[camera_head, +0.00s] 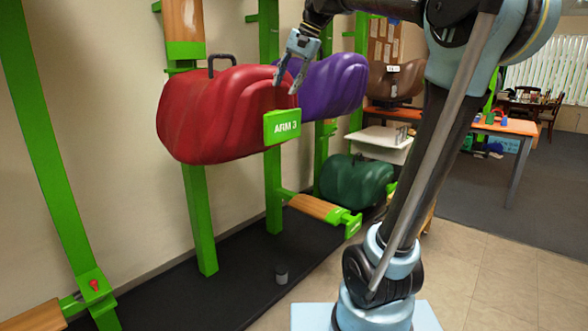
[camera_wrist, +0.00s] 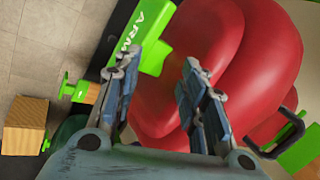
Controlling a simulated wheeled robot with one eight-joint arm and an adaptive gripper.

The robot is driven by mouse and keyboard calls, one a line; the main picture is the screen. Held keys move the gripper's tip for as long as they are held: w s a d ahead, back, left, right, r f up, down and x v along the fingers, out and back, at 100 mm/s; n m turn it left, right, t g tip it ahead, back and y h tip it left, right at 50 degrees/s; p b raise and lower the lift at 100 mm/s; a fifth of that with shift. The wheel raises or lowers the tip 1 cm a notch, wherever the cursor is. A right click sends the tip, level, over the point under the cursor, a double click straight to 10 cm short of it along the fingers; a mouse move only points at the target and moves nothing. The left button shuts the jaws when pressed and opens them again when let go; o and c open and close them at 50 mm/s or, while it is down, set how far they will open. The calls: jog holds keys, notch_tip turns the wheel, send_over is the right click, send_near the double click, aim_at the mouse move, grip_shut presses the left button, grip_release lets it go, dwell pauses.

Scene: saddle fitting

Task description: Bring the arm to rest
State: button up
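My arm rises from its base at the right of the head view and bends over to the left. My gripper (camera_head: 291,76) hangs at its end, in front of the purple saddle (camera_head: 334,84) and by the upper right end of the red saddle (camera_head: 215,110). In the wrist view my gripper (camera_wrist: 160,75) has its two fingers spread apart, with nothing between them but the red saddle's surface (camera_wrist: 255,60) behind. Whether the fingertips touch the saddle I cannot tell. A green tag reading "ARM 3" (camera_head: 282,126) is at the red saddle's right end.
Green posts (camera_head: 200,220) carry the saddles along the wall. A black handle (camera_head: 222,61) stands up on the red saddle. A dark green saddle (camera_head: 355,182) sits lower behind a wooden arm (camera_head: 315,207). A small grey cylinder (camera_head: 281,273) stands on the black mat (camera_head: 225,300).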

jog(key=s+d+f+n+h, duration=0.1)
jog(key=s+d+f, duration=0.6)
jog(key=f, duration=0.7)
jog(key=s+d+f+n+h, duration=0.1)
jog(key=s+d+f, duration=0.6)
jog(key=f, duration=0.7)
jog(key=s+d+f+n+h, duration=0.2)
jog(key=s+d+f, duration=0.5)
jog(key=s+f, duration=0.3)
notch_tip(320, 180, down, 4)
jog(key=shift+s+f+h, duration=0.15)
jog(key=shift+s+h, duration=0.15)
jog(key=shift+s, duration=0.05)
jog(key=shift+w+f, duration=0.2)
jog(key=shift+w, duration=0.25)
